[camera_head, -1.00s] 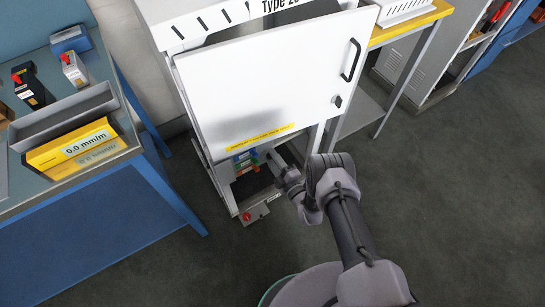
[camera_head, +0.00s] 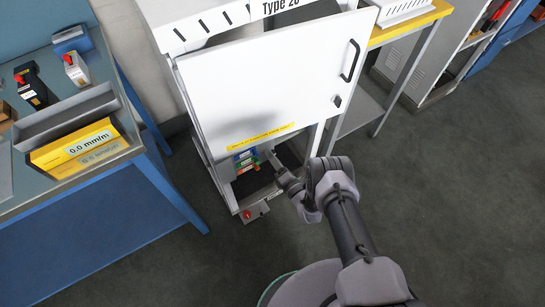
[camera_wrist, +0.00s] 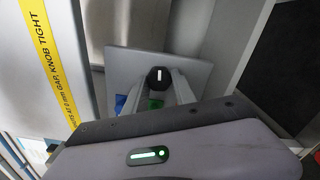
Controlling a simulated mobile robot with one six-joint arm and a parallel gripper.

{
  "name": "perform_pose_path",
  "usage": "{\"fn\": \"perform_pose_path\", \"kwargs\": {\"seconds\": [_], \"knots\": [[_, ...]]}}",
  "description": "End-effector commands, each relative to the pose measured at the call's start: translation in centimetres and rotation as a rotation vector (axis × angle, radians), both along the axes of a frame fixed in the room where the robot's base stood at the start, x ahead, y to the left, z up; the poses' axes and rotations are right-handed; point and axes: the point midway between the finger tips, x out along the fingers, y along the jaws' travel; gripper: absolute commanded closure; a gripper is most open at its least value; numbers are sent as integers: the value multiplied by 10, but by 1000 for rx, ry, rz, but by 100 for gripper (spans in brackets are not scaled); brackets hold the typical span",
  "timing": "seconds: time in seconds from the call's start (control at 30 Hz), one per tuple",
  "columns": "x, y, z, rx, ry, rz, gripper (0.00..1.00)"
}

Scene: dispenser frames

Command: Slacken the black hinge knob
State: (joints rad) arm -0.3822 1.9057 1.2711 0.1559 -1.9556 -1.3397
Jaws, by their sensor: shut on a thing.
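The black hinge knob (camera_wrist: 158,76) is round and dark with a white upright line on its face, in front of a grey plate in the wrist view. My gripper (camera_wrist: 160,90) has one finger on each side of the knob and is shut on it. In the head view my gripper (camera_head: 275,160) reaches in under the white door (camera_head: 265,80) of the cabinet. The knob cannot be made out there.
A yellow strip (camera_wrist: 47,60) reading "KNOB TIGHT" runs along a white panel at the left of the wrist view. Coloured blocks (camera_head: 245,161) lie inside the cabinet below the door. A blue bench (camera_head: 120,185) stands left, a yellow-edged table (camera_head: 410,30) right. The floor at right is clear.

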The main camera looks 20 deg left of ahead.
Motion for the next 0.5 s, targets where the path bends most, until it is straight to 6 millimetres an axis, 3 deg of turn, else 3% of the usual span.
{"fn": "perform_pose_path", "kwargs": {"seconds": [0.5], "knots": [[0, -1, -1, -31, -34, -2, 100]]}}
